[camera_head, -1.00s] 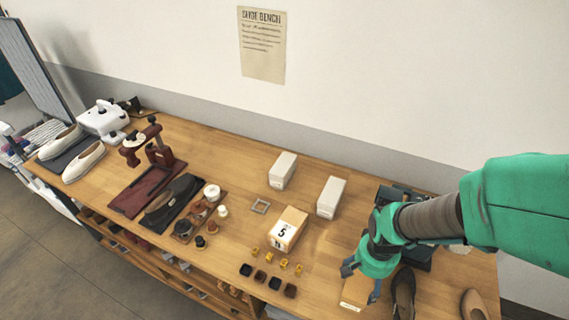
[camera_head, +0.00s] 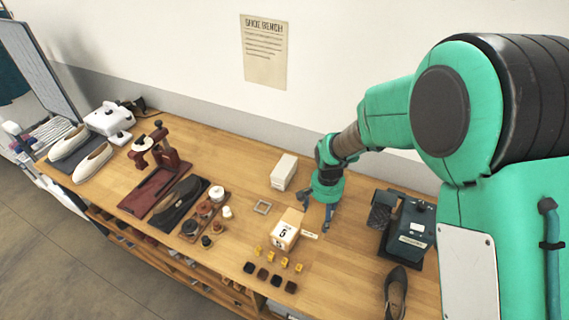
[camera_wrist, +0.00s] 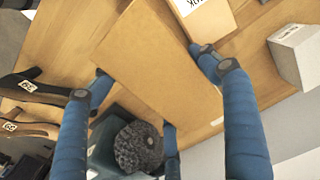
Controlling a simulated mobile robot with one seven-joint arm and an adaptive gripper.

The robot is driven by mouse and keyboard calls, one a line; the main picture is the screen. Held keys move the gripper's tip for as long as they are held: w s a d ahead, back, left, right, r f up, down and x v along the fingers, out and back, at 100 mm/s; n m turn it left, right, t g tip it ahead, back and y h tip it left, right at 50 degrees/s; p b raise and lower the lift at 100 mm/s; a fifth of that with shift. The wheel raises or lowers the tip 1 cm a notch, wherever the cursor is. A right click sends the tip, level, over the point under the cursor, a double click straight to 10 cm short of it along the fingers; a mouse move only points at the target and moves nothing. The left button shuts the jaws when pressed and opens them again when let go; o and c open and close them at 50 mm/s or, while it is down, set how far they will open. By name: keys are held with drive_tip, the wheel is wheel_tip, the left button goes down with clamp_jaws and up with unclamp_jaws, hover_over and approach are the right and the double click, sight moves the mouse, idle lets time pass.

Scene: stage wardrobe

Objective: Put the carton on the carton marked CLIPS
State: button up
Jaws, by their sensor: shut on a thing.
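My gripper (camera_head: 317,212) is shut on a tan carton (camera_wrist: 150,60), which fills the middle of the wrist view between the blue fingers. In the head view this carton blends with the bench; a pale label strip (camera_head: 310,235) shows below the fingers. A carton with a white face marked 5 (camera_head: 284,230) stands just left of my gripper. A labelled carton (camera_wrist: 205,15) shows at the top of the wrist view. A white carton (camera_head: 284,172) stands behind, nearer the wall. I cannot read CLIPS on any label. My arm may hide another white carton.
A dark machine (camera_head: 405,228) and a shoe (camera_head: 396,290) stand right. Bare bench lies between.

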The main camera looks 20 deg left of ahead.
drive_tip(key=w+a+p, duration=0.2)
drive_tip(key=a, duration=0.5)
drive_tip(key=w+a+p, duration=0.2)
drive_tip(key=w+a, duration=0.1)
drive_tip(key=a, duration=0.4)
drive_tip(key=shift+w+r+p, duration=0.3)
drive_tip(key=shift+r+p, duration=0.05)
drive_tip(key=shift+r, duration=0.1)
drive_tip(key=p, duration=0.2)
hover_over(282, 176)
drive_tip(key=f, duration=0.1)
drive_tip(key=shift+a+f, duration=0.1)
drive_tip(key=shift+f, duration=0.15)
drive_tip(key=shift+f+p, duration=0.6)
drive_tip(key=shift+f, duration=1.15)
drive_tip(key=shift+f, duration=0.1)
